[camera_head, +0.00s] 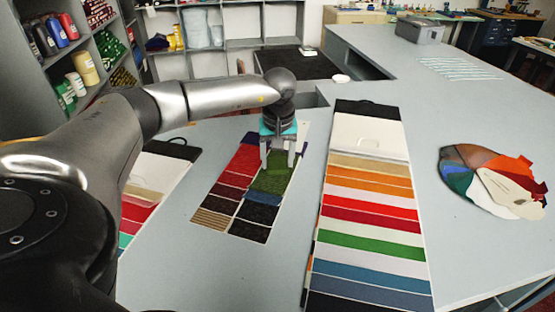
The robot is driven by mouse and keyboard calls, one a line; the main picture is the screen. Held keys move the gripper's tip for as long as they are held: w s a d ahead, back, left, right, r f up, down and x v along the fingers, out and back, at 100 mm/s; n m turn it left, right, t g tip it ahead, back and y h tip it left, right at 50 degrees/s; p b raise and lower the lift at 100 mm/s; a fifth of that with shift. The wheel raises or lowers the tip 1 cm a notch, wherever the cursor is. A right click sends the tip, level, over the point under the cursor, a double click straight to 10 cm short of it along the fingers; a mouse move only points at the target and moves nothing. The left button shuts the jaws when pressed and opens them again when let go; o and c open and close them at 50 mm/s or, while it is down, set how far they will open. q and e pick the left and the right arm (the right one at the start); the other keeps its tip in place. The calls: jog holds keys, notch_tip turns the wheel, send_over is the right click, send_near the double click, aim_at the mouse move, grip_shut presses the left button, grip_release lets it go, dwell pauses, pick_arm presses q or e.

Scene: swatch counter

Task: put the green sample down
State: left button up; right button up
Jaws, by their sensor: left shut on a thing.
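My left gripper (282,155) points down over the middle swatch card (212,218). It is shut on the green sample (271,176), a dark green textured piece at its fingertips. The card carries red and maroon pieces on its left side and dark blue and black pieces below the green. I cannot tell whether the green sample touches the card or is held just above it. My right gripper is not in view.
A long striped swatch board (366,215) lies right of the gripper. Another board (150,178) lies partly behind my left arm. A fan of leather pieces (488,182) is at the right. The grey counter (440,115) is clear between them. Shelves stand behind.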

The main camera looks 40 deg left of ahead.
aim_at(278, 169)
pick_arm(q)
jog(key=shift+f, duration=0.2)
jog(key=o, duration=1.3)
jog(key=shift+r, duration=0.15)
jog(key=r, duration=0.4)
jog(key=s+r, duration=0.1)
jog(key=r, duration=0.3)
jog(key=d+r+p, duration=0.1)
jog(key=r, duration=0.3)
jog(key=shift+s+d, duration=0.1)
jog(key=shift+s, duration=0.05)
